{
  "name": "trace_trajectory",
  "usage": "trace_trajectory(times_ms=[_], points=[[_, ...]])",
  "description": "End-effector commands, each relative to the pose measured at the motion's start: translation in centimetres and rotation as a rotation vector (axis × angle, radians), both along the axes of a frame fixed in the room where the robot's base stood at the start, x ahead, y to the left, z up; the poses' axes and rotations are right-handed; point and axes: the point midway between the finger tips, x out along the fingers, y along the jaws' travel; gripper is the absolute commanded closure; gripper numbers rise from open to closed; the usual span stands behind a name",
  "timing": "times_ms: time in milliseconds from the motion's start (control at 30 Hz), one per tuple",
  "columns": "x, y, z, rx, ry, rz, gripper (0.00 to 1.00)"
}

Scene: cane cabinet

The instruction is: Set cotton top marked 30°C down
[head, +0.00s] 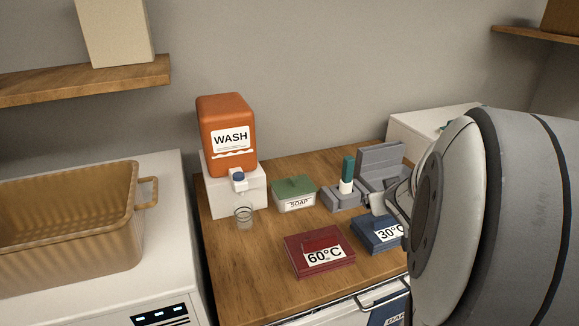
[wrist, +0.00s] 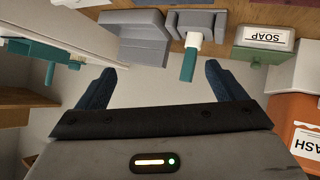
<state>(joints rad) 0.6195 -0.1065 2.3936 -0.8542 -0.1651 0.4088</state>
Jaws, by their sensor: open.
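The blue folded top marked 30°C (head: 369,239) lies flat on the wooden counter (head: 240,285), and my arm hides its right part. A dark red folded top marked 60°C (head: 315,243) lies to its left, a small gap apart. My gripper (wrist: 156,86) is open in the wrist view, with two dark blue fingers wide apart and nothing held between them. In the head view my wrist covers most of the gripper. I cannot make out the 30°C top in the wrist view.
A soap box (head: 294,196), a glass (head: 243,217) and an orange wash dispenser (head: 226,120) stand left. A basket (head: 60,235) sits on the white machine. Counter left of the red top is free.

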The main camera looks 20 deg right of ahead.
Motion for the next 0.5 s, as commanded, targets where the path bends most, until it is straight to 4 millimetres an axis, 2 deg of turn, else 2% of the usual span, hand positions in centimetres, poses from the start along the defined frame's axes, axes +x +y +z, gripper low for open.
trace_trajectory(times_ms=[33,100,200,333,500], points=[[0.1,-2.1,-2.2,-0.006,-0.019,0.039,0.06],[0.3,-4.0,-3.8,0.008,-0.075,0.097,0.00],[-0.3,-5.8,-6.1,0.062,-0.142,0.187,0.00],[-1.8,-6.7,-8.4,0.158,-0.208,0.285,0.00],[-3.4,-6.7,-9.8,0.247,-0.254,0.357,0.00]])
